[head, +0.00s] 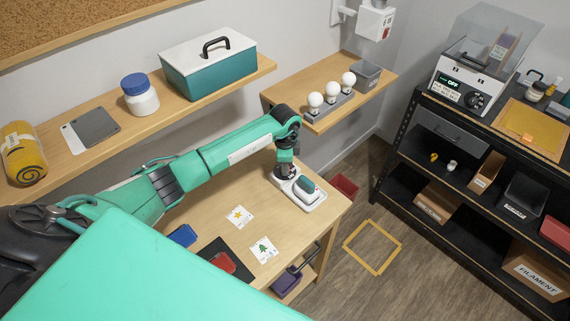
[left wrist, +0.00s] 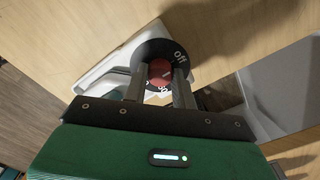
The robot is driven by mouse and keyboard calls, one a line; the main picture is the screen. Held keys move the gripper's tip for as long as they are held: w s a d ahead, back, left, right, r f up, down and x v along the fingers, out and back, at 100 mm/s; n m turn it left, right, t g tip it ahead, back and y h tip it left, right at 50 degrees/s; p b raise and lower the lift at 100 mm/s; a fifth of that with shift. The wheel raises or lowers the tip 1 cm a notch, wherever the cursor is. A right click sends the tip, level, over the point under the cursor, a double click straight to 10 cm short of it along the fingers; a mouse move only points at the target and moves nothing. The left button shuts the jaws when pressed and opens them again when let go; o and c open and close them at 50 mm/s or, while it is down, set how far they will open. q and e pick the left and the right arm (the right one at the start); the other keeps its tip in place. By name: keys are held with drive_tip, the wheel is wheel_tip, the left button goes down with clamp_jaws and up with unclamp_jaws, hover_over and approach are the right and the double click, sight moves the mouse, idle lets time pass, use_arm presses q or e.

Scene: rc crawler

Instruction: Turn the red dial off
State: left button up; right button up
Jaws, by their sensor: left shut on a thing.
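The red dial (left wrist: 160,71) shows in the left wrist view between the two fingers of my left gripper (left wrist: 159,84). It sits on a dark round plate with the word "Off" in white near its upper right edge. In the head view my left gripper (head: 285,183) points down at the white device (head: 305,194) on the table's right end, and it hides the dial there. The left gripper is shut on the red dial. The device also carries a teal part beside the gripper. My right gripper is not in view.
The wooden table (head: 215,205) holds a star card (head: 239,216), a tree card (head: 263,250), a blue item (head: 182,236) and a red item (head: 223,262). A shelf with a teal toolbox (head: 208,67) and a shelf with white bulbs (head: 331,91) run along the wall.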

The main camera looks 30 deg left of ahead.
use_arm(q)
drive_tip(key=shift+r, duration=0.1)
drive_tip(key=o, duration=1)
wheel_tip(320, 180, up, 14)
drive_tip(key=b, duration=0.4)
drive_tip(key=shift+f, duration=0.2)
